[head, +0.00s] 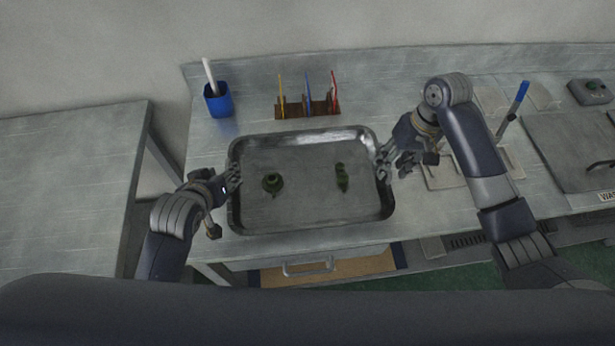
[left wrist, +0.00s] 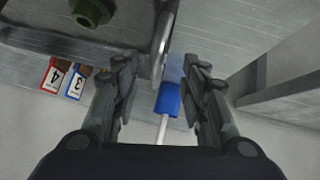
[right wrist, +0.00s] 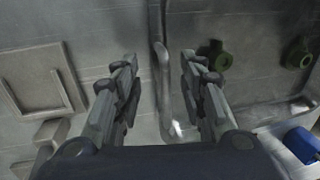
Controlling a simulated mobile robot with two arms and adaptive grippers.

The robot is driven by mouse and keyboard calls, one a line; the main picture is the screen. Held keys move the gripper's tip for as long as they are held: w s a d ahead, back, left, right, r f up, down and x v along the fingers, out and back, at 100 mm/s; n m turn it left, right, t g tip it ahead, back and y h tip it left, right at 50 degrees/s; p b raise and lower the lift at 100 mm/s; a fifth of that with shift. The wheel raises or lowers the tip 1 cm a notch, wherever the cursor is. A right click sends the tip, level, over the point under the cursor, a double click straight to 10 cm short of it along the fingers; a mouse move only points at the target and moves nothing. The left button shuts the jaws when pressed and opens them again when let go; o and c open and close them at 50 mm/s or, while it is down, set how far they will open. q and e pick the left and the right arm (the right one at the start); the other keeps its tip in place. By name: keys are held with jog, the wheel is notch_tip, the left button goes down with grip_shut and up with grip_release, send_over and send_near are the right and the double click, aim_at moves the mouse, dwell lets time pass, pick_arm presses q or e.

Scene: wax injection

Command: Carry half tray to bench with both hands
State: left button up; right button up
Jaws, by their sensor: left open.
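The grey metal tray (head: 308,210) lies on the bench, with two small dark green parts on it: a round one (head: 272,182) at left and a longer one (head: 342,177) at right. My left gripper (head: 234,181) is at the tray's left rim. In the left wrist view its fingers are apart, with the tray rim (left wrist: 163,38) running between the tips. My right gripper (head: 386,168) is at the tray's right rim. In the right wrist view its fingers are apart on either side of the rim (right wrist: 160,75). Contact with the rim is not clear on either side.
A blue-handled tool (head: 517,101) and a grey plate (head: 575,150) are at right. Another bench (head: 70,185) stands at left, past a gap, with its top clear.

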pick_arm(q)
jog(key=x, duration=0.6)
pick_arm(e)
jog(key=f, duration=0.4)
jog(key=a+f, duration=0.1)
jog(key=f, duration=0.1)
jog(key=shift+s, duration=0.1)
jog(key=shift+r, duration=0.1)
pick_arm(q)
grip_shut()
pick_arm(e)
grip_shut()
pick_arm(q)
jog(key=shift+r, duration=0.1)
